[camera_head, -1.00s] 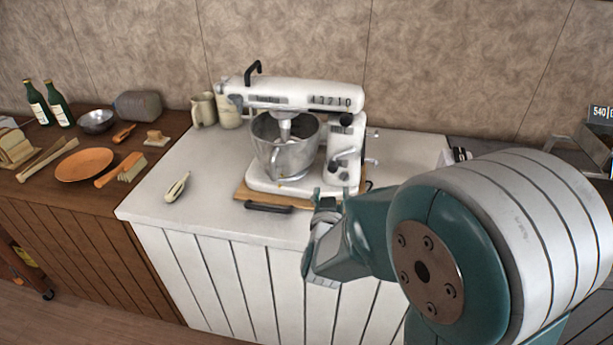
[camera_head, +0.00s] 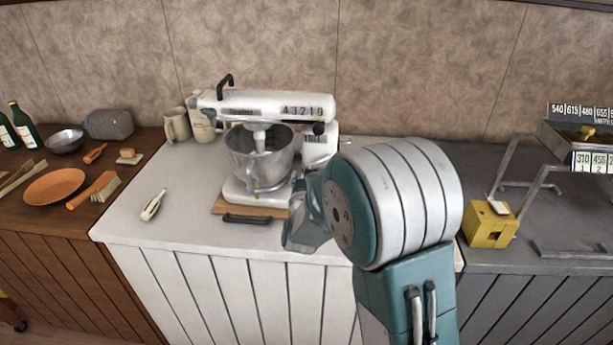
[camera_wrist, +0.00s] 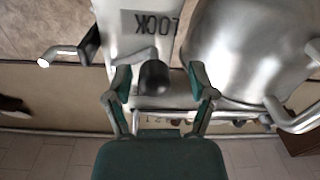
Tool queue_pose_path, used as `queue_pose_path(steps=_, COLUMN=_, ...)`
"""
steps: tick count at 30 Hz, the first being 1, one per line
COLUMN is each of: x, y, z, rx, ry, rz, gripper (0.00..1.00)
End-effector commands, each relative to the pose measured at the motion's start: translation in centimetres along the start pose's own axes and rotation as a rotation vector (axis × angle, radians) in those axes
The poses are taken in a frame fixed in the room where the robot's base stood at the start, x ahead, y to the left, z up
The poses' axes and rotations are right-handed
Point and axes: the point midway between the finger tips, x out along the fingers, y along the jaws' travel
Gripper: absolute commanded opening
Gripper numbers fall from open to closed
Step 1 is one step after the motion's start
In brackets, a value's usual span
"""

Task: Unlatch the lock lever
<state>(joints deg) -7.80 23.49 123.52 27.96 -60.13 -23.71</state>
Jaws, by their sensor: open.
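The stand mixer (camera_head: 265,103) is white with a steel bowl (camera_head: 258,158). In the wrist view, a LOCK label (camera_wrist: 152,22) shows upside down on its white body. Just beside the label is the lock lever, a pale arm ending in a black knob (camera_wrist: 155,78). My gripper (camera_wrist: 162,88) is open, with one green finger on each side of the knob. Gaps show on both sides, and I cannot tell how deep the knob sits between the fingers.
The mixer stands on a wooden board (camera_head: 219,206) with a dark handle, on the white counter (camera_head: 130,222). The steel bowl is close beside my fingers in the wrist view. A yellow block (camera_head: 489,226) and a scale (camera_head: 580,145) stand on the right. Jugs (camera_head: 178,126) stand behind left.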

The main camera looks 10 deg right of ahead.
Motion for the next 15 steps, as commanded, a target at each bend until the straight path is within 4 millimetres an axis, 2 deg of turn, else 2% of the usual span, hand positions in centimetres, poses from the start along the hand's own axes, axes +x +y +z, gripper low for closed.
queue_pose_path(steps=7, x=0.12, y=-0.02, z=-0.04, rx=0.0, ry=0.001, rz=0.001, gripper=0.72)
queue_pose_path(steps=8, x=0.11, y=-0.06, z=-0.04, rx=-0.001, ry=0.001, rz=0.0, gripper=0.63)
queue_pose_path(steps=9, x=0.1, y=-0.08, z=-0.05, rx=-0.001, ry=0.001, rz=0.0, gripper=0.45)
queue_pose_path(steps=11, x=0.1, y=-0.08, z=-0.05, rx=-0.001, ry=0.001, rz=0.0, gripper=0.19)
queue_pose_path(steps=12, x=0.1, y=-0.08, z=-0.05, rx=-0.001, ry=0.001, rz=0.0, gripper=0.01)
queue_pose_path(steps=15, x=0.13, y=-0.1, z=-0.03, rx=-0.001, ry=0.001, rz=0.0, gripper=0.0)
